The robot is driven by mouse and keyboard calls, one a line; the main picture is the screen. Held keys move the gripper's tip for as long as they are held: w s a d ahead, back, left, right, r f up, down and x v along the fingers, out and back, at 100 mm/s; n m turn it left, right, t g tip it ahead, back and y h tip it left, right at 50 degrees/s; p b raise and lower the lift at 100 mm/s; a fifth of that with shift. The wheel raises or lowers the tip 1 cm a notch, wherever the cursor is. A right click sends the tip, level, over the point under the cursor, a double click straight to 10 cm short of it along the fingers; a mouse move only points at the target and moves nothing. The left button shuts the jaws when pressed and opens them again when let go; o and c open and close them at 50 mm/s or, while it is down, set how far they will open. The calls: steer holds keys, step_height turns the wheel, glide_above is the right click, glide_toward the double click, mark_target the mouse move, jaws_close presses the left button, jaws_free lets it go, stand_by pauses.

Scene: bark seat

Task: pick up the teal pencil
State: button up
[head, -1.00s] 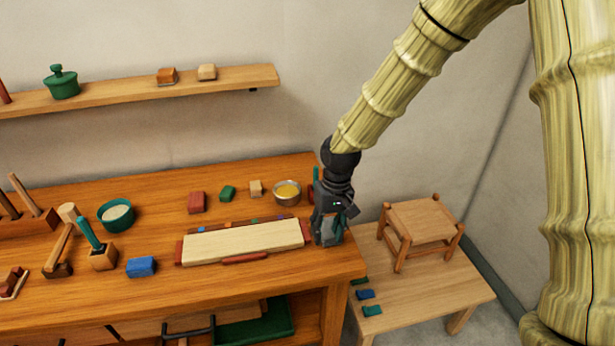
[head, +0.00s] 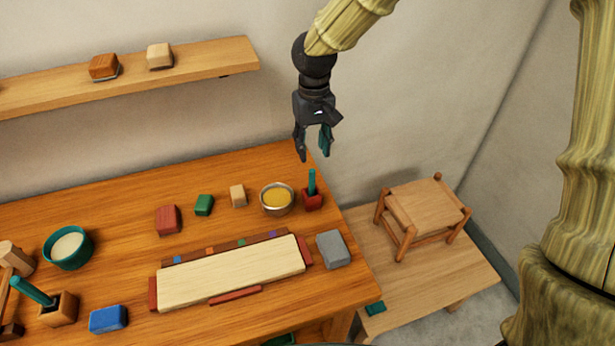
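A slim teal stick (head: 312,182), which looks like the teal pencil, stands upright in a small red block (head: 313,200) near the back right corner of the workbench. A thicker teal stick (head: 33,291) leans in a wooden block (head: 58,309) at the front left. My gripper (head: 313,155) is open, its fingers pointing down with a gap between them. Nothing shows between the fingers. In the picture it hangs just above the upright teal stick, apart from it. I cannot tell the exact depth between them.
A bowl of yellow stuff (head: 277,199) stands close left of the red block. A grey block (head: 333,249) and a pale board (head: 232,274) lie in front. A low side table (head: 440,276) with a stool (head: 422,213) stands to the right. A wall shelf (head: 200,72) is at the upper left.

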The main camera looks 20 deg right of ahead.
mark_target(312, 170)
steer(key=f, duration=0.2)
steer(key=s+f+p, duration=0.1)
steer(key=f+p, duration=0.1)
steer(key=f, duration=0.1)
steer(key=shift+s+a+f, duration=0.15)
steer(key=shift+s+f, duration=0.1)
steer(key=shift+f, duration=0.05)
steer(key=f, duration=0.1)
steer(key=f+p, duration=0.1)
steer(key=f, duration=0.1)
steer(key=shift+w+f, duration=0.2)
steer(key=shift+w, duration=0.2)
steer(key=shift+s, duration=0.25)
steer(key=shift+w, duration=0.15)
steer(key=shift+c, duration=0.7)
steer(key=c, duration=0.4)
jaws_close()
